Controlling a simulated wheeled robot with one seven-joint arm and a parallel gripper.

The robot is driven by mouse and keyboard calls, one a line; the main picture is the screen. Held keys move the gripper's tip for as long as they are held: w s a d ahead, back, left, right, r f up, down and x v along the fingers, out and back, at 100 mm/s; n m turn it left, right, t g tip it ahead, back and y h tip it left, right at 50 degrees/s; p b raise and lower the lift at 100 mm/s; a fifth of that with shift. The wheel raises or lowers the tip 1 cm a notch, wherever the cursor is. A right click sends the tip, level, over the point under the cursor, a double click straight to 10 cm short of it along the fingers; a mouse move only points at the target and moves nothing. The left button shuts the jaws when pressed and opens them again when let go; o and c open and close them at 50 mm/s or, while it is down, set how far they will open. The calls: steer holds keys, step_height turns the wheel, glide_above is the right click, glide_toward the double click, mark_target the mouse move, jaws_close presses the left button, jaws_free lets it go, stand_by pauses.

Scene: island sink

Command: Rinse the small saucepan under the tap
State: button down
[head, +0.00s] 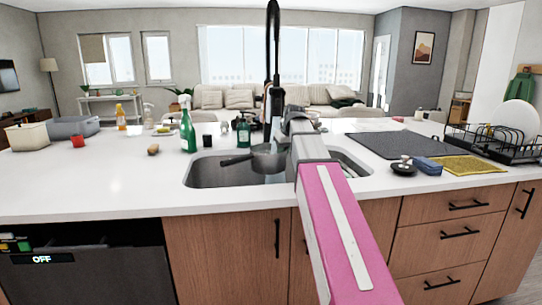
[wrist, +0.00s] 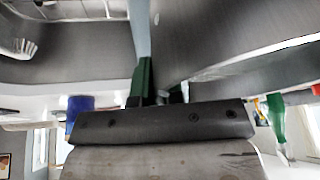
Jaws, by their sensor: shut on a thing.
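The small dark saucepan (head: 268,160) is over the sink basin (head: 208,174) in the head view, its handle (head: 236,160) pointing left. The black tap (head: 273,50) rises behind it, its spout partly hidden. A pale bluish patch (head: 276,179) shows below the pan; it may be water. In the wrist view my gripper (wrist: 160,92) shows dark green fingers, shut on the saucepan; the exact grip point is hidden. My arm hides the gripper in the head view. A pale blue streak (wrist: 141,28) runs beside the fingers in the wrist view.
A green spray bottle (head: 187,133) and a soap bottle (head: 243,132) stand left of and behind the basin. A dark mat (head: 395,144), yellow cloth (head: 470,165) and dish rack (head: 490,145) are on the right. The front-left counter is clear.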

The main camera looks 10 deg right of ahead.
steer(key=s+a+r, duration=0.2)
steer(key=s+r, duration=0.2)
steer(key=shift+s+a, duration=0.15)
steer(key=shift+a, duration=0.05)
stand_by(0.5)
stand_by(0.4)
